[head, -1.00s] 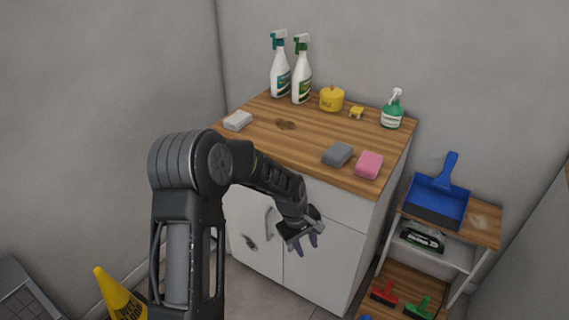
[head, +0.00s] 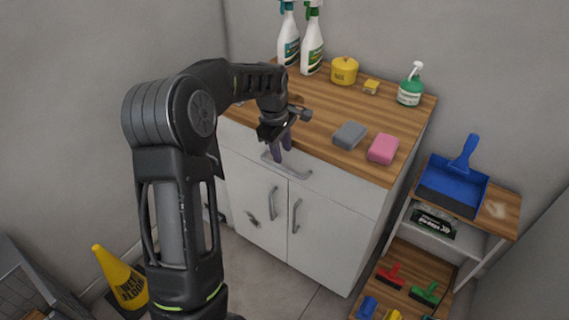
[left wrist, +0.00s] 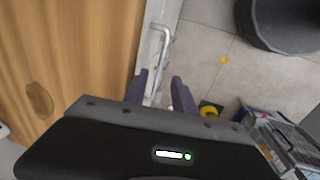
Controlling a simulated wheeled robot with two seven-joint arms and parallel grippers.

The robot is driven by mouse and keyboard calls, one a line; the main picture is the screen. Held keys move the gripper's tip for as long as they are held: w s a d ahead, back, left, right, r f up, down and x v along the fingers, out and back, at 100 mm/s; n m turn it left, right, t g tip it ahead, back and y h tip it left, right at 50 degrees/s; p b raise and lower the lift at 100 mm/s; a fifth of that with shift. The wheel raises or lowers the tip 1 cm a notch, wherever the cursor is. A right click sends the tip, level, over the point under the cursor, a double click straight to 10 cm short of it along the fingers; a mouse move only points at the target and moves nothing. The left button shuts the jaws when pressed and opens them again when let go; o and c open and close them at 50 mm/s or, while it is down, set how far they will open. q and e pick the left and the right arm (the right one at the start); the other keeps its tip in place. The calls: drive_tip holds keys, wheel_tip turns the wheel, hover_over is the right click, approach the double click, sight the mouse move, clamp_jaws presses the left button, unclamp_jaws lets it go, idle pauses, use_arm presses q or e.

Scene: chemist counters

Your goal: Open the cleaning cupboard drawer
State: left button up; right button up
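The white cleaning cupboard (head: 335,232) has a wooden top and a drawer front (head: 345,188) under it, which looks flush and closed. The drawer's grey bar handle (head: 296,172) is partly hidden by my left gripper (head: 281,152), which points down at it. In the left wrist view the handle (left wrist: 165,35) runs from the top towards the gap between the two dark fingers of my left gripper (left wrist: 158,88). The fingers are apart, one on either side of the handle's line. I cannot tell whether they touch it. My right gripper is not in view.
A grey sponge (head: 349,135), a pink sponge (head: 383,149), spray bottles (head: 312,45) and a yellow pot (head: 344,71) stand on the cupboard top. A yellow floor sign (head: 120,280) stands at left. A shelf with a blue dustpan (head: 453,187) is at right.

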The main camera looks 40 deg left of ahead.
sight(285, 169)
use_arm(q)
drive_tip(key=f, duration=0.3)
drive_tip(key=w+f, duration=0.1)
drive_tip(key=f, duration=0.3)
drive_tip(key=shift+w, duration=0.2)
clamp_jaws()
idle(1.2)
